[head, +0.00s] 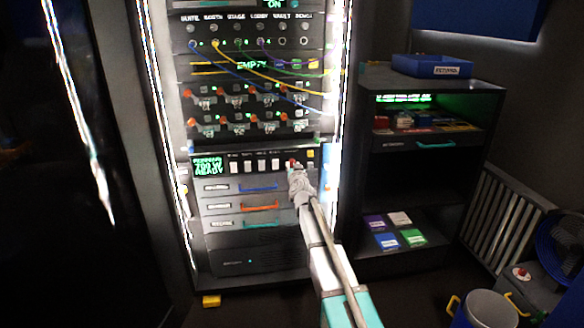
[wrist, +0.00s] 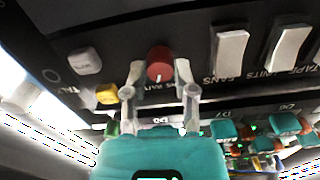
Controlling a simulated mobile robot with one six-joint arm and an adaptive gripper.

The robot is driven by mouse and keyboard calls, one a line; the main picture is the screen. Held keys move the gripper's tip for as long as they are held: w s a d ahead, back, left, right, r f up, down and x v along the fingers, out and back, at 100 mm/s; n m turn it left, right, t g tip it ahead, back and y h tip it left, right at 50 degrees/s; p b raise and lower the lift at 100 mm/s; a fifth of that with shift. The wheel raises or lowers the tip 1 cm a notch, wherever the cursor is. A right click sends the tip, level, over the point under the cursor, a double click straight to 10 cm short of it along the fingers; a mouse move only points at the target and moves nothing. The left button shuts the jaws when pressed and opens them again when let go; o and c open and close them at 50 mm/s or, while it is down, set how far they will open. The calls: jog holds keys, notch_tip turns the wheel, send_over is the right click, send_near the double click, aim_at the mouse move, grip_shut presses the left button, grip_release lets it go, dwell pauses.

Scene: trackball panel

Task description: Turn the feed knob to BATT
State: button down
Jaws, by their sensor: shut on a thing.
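The feed knob (wrist: 159,62) is a round red knob on a dark panel, and the wrist view shows it upside down. It also shows as a small red spot in the head view (head: 291,163), just above my gripper. My gripper (wrist: 159,72) has one fingertip on each side of the knob and is shut on it. In the head view my gripper (head: 295,172) is at the right part of the panel row. White lettering beside the knob is partly hidden by the fingers; I cannot read BATT or the knob's pointer.
White rocker switches (wrist: 230,50) stand beside the knob. A white button (wrist: 85,60) and a yellow button (wrist: 107,95) are close on its other side. A green display (head: 209,166) reads "700 W READY". Patch cables (head: 270,88) hang across the rack above. Drawers (head: 240,207) lie below.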

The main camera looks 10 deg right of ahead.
jog(key=shift+a+m, duration=0.1)
jog(key=shift+m, duration=0.7)
jog(key=shift+c, duration=2.1)
grip_release()
jog(key=shift+f, duration=0.1)
jog(key=s, duration=1.2)
